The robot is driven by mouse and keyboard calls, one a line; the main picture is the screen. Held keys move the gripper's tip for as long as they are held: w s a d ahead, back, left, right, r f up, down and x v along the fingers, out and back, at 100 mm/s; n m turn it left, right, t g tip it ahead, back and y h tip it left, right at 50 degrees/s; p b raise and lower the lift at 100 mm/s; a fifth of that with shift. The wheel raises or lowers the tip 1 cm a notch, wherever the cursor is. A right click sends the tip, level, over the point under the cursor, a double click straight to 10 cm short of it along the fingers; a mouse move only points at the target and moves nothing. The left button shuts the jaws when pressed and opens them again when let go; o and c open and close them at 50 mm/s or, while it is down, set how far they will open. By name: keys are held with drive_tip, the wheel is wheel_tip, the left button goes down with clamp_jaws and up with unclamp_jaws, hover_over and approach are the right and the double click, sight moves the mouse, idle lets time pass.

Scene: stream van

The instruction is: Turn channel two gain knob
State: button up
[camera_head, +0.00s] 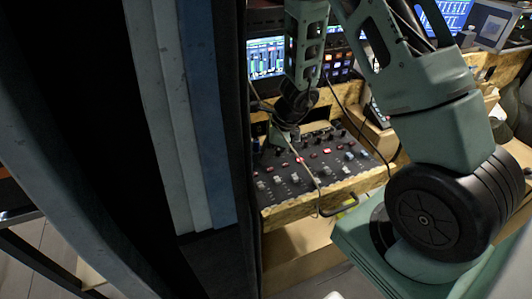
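A dark mixing panel (316,169) sits in a wooden drawer below the screens. It carries several faders, small knobs and lit red buttons. My gripper (284,134) points down over the panel's far left part, where the back rows of controls are. It hides some of those controls. The fingertips are small and dark against the panel, so I cannot tell whether they are open, shut or touching a knob. I cannot single out the channel two gain knob; it may be behind my gripper.
A drawer handle (340,206) juts out at the front right, and a thin cable hangs across the panel. Screens (266,57) stand behind. Dark and blue-grey upright panels (205,110) close off the left side. My arm fills the right.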

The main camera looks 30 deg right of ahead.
drive_tip(key=shift+f, duration=0.1)
clamp_jaws()
drive_tip(key=shift+w+n+g+y+p, duration=0.15)
drive_tip(key=shift+n+g+y+p, duration=0.25)
drive_tip(key=shift+n, duration=1)
unclamp_jaws()
drive_tip(key=p+v, duration=0.2)
drive_tip(key=v, duration=1.5)
drive_tip(key=shift+r, duration=0.3)
